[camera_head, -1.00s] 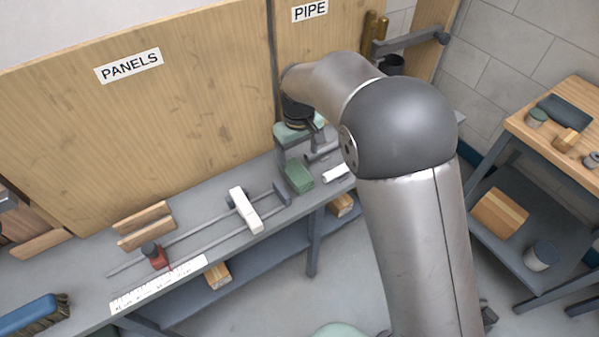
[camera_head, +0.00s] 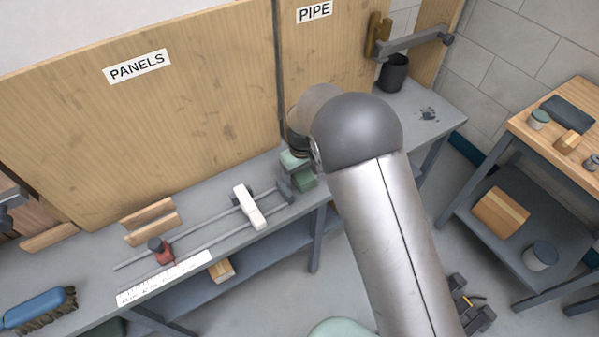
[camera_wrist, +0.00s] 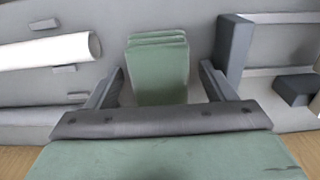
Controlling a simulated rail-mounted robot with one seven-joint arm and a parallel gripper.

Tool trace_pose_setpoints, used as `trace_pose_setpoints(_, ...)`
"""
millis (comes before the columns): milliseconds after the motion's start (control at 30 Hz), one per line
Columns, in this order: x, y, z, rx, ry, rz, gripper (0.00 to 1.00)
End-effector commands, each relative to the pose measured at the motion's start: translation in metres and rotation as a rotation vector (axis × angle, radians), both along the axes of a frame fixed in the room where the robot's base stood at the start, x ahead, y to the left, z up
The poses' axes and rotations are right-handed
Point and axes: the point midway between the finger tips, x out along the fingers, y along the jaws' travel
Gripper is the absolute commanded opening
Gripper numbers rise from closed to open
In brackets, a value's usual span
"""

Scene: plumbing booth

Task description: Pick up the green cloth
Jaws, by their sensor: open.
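The green cloth (camera_wrist: 158,72) is a folded, layered stack lying on the grey bench. In the wrist view it shows between the two fingers of my gripper (camera_wrist: 160,84). The fingers are open, with a gap between each finger and the cloth. In the head view a small part of the cloth (camera_head: 305,182) shows just below the pale green housing of my gripper (camera_head: 294,160).
A white pipe (camera_wrist: 48,51) lies left of the cloth in the wrist view. A rail clamp with a white block (camera_head: 249,207) stands left of it in the head view. A black cup (camera_head: 393,73) stands at the bench's far right. Wooden panels back the bench.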

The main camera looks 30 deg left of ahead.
Motion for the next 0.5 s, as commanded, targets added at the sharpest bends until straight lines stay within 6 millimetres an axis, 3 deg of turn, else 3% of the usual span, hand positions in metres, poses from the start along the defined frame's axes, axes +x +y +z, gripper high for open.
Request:
trace_pose_setpoints(33,0.0,0.0,0.0,0.0,0.0,0.0,0.76)
trace_pose_setpoints(200,0.0001,0.0,0.0002,0.0,0.0,0.0,0.29)
trace_pose_setpoints(500,0.0001,0.0,0.0009,0.0,0.0,0.0,0.28)
